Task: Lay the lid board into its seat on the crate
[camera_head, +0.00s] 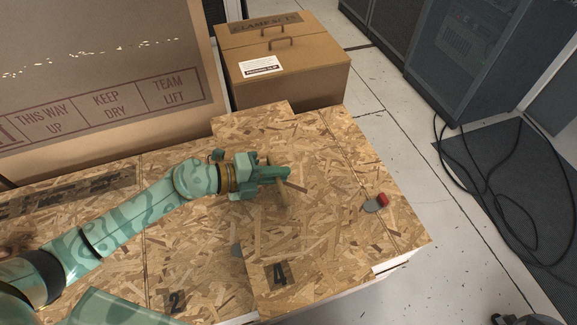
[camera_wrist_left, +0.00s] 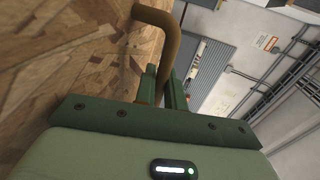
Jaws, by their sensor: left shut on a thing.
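The lid board (camera_head: 300,235), a chipboard panel marked 4, lies over the right part of the chipboard crate (camera_head: 185,250). Its far edge juts past the crate's back edge, and its near edge shows at the front. Whether it touches the crate all along, or is in its seat, I cannot tell. My left gripper (camera_head: 286,174) is shut on the board's bent handle (camera_head: 281,195). The wrist view shows the brown handle (camera_wrist_left: 160,45) at the fingers (camera_wrist_left: 163,88), with the board's face (camera_wrist_left: 65,60) at left. My right gripper is not in view.
A red and grey piece (camera_head: 376,203) sits on the crate's right side. Cardboard boxes (camera_head: 100,75) (camera_head: 300,75) stand behind. Cables (camera_head: 470,180) lie by a dark rack (camera_head: 465,55) at right. Floor between is clear.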

